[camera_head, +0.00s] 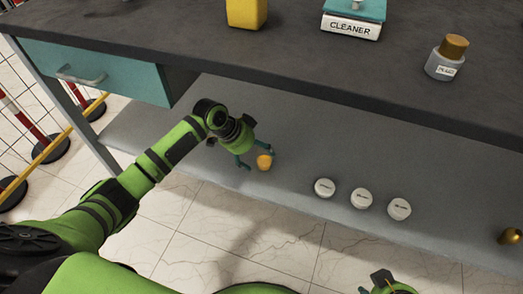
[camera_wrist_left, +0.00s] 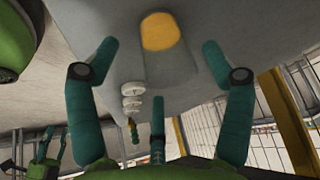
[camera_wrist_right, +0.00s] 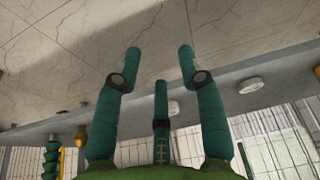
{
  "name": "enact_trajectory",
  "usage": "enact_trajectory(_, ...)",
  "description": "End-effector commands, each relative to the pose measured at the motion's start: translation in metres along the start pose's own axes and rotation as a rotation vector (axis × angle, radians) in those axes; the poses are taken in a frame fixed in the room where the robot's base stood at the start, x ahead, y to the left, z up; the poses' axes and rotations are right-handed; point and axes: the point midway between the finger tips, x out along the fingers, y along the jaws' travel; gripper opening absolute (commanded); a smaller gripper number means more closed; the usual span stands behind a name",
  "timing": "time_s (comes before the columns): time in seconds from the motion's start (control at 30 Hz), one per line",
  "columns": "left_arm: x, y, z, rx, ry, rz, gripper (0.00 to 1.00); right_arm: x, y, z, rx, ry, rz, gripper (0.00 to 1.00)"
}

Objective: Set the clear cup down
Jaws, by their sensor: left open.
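The clear cup (camera_wrist_left: 165,68) has a yellow-orange top or contents and stands on the grey lower shelf (camera_head: 310,150). In the head view mostly its orange part (camera_head: 264,162) shows, right by the fingertips. My left gripper (camera_head: 257,158) is open, and its spread fingers lie on either side of the cup in the left wrist view, with no finger clearly touching it. My right gripper (camera_wrist_right: 158,58) is open and empty, pointing over the tiled floor; part of it shows at the bottom of the head view (camera_head: 388,283).
Several white round-lidded containers (camera_head: 361,198) stand on the shelf to the right, with a brass-coloured object (camera_head: 510,236) beyond. Above is the dark worktop (camera_head: 170,30) with a teal drawer (camera_head: 95,72), a yellow container (camera_head: 246,12), a CLEANER box (camera_head: 350,28) and a gold-capped jar (camera_head: 445,62).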

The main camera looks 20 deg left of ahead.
Motion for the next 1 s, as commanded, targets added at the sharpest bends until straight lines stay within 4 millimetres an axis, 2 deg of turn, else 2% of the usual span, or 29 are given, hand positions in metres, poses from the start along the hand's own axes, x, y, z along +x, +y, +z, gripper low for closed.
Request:
enact_trajectory(0.03,-0.009,0.0,0.017,-0.003,-0.012,-0.002,0.81,0.0,0.001,0.009,0.004,-0.049,0.0,0.4)
enact_trajectory(0.1,-0.017,0.0,0.033,-0.005,-0.012,-0.002,0.81,0.009,0.001,0.011,0.004,-0.058,-0.002,0.4)
enact_trajectory(0.3,-0.037,0.001,0.069,-0.001,-0.01,-0.001,0.81,0.029,0.0,0.012,0.002,-0.065,-0.004,0.4)
enact_trajectory(0.5,-0.048,0.001,0.089,-0.001,-0.007,0.0,0.81,0.038,-0.001,0.014,0.001,-0.069,-0.005,0.4)
enact_trajectory(0.6,-0.044,0.009,0.093,-0.005,-0.009,0.005,0.81,0.04,-0.001,0.014,0.001,-0.068,-0.005,0.4)
enact_trajectory(0.67,-0.036,0.023,0.096,-0.014,-0.018,0.013,0.81,0.041,-0.001,0.015,0.001,-0.068,-0.005,0.4)
enact_trajectory(0.77,-0.011,0.068,0.101,-0.057,-0.043,0.021,0.81,0.041,-0.001,0.015,0.001,-0.068,-0.005,0.4)
enact_trajectory(0.83,0.002,0.104,0.106,-0.119,-0.065,0.005,0.81,0.041,-0.001,0.015,0.001,-0.068,-0.005,0.4)
enact_trajectory(0.9,0.009,0.136,0.113,-0.205,-0.086,-0.029,0.81,0.041,-0.001,0.015,0.001,-0.068,-0.005,0.4)
enact_trajectory(1.0,0.007,0.172,0.127,-0.359,-0.122,-0.101,0.81,0.041,-0.001,0.015,0.001,-0.068,-0.004,0.4)
